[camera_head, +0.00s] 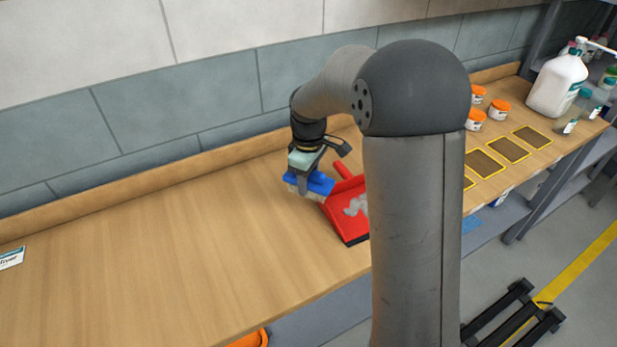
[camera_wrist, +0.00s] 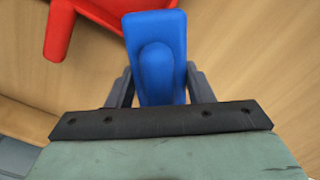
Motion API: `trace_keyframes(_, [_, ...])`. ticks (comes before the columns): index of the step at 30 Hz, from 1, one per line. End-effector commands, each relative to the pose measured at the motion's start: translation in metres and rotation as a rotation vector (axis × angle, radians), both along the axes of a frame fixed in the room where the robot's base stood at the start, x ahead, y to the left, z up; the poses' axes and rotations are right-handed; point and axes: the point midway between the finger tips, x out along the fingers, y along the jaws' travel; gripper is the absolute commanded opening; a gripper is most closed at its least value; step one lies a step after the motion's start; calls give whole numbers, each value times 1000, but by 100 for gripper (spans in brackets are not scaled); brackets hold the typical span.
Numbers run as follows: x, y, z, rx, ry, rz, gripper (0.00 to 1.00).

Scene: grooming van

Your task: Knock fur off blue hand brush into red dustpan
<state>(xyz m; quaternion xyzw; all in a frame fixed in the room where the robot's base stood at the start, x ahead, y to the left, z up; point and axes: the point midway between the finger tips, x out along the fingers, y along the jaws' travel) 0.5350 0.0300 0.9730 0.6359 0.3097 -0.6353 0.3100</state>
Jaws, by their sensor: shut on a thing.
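My gripper (camera_wrist: 160,90) is shut on the blue hand brush (camera_wrist: 155,50), with a finger on each side of it. In the head view the blue brush (camera_head: 309,184) hangs below my gripper with its pale bristles downward, at the left edge of the red dustpan (camera_head: 345,222). I cannot tell whether brush and pan touch. The dustpan lies on the wooden counter, partly hidden behind my arm, with grey fur (camera_head: 356,206) in it. The dustpan also shows at the top of the wrist view (camera_wrist: 90,12). Any fur on the bristles is too small to make out.
The wooden counter (camera_head: 170,265) is clear to the left, apart from a card (camera_head: 11,258) at its far left edge. On the right are yellow-edged dark squares (camera_head: 508,149), orange-lidded jars (camera_head: 499,110) and a white pump bottle (camera_head: 557,82). A tiled wall runs behind.

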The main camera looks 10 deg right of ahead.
Motion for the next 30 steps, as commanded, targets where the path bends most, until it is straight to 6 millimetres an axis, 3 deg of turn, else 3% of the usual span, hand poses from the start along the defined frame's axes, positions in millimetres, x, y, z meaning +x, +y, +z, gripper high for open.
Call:
trace_keyframes(17, [0,0,0,0,2,0,29])
trace_keyframes(30, [0,0,26,0,0,0,29])
